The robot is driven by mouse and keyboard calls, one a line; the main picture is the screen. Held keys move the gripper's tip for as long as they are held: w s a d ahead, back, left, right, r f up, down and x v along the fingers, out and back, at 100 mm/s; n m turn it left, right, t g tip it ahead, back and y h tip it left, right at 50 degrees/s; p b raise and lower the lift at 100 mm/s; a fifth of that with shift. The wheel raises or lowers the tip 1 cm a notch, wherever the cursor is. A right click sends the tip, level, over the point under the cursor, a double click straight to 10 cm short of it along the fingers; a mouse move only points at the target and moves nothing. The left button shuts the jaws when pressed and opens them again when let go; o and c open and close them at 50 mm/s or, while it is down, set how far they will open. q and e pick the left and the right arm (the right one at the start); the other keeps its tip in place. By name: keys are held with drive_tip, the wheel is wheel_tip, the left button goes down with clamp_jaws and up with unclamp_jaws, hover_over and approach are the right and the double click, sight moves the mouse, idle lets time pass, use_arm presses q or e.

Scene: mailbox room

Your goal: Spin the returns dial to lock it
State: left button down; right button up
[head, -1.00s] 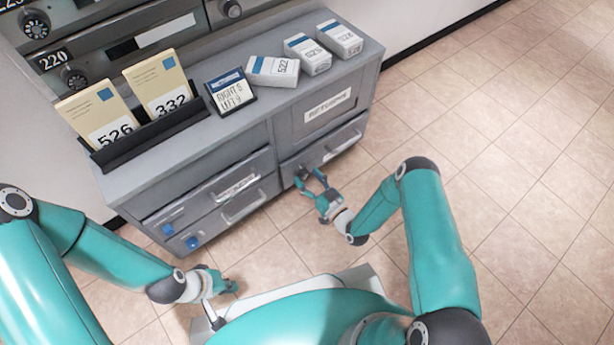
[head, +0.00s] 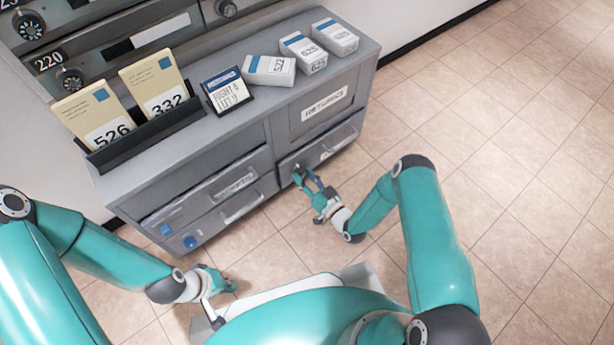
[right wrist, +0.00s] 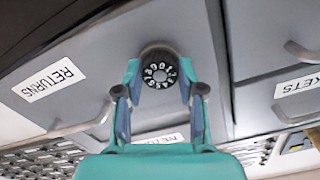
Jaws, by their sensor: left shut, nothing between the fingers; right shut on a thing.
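The returns dial (right wrist: 160,72) is a round black knob with white digits, on the grey front beside the RETURNS label (right wrist: 50,78). My right gripper (right wrist: 159,88) is shut on the dial, with one finger at each side of it. In the head view the right gripper (head: 305,180) is at the lower returns drawer (head: 330,143), and its fingers hide most of the dial. My left gripper (head: 222,282) is shut and empty, low over the floor, well away from the cabinet.
On the cabinet top (head: 215,128) stand a black rack (head: 150,133) with cards 526 and 332, a small sign (head: 227,92) reading "RIGHT 6 LEFT 9", and white boxes (head: 270,70). Floor to the right (head: 500,150) is clear.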

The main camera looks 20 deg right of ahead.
drive_tip(key=o, duration=1.1)
drive_tip(key=shift+d, duration=0.1)
drive_tip(key=shift+o, duration=0.2)
wheel_tip(320, 180, up, 10)
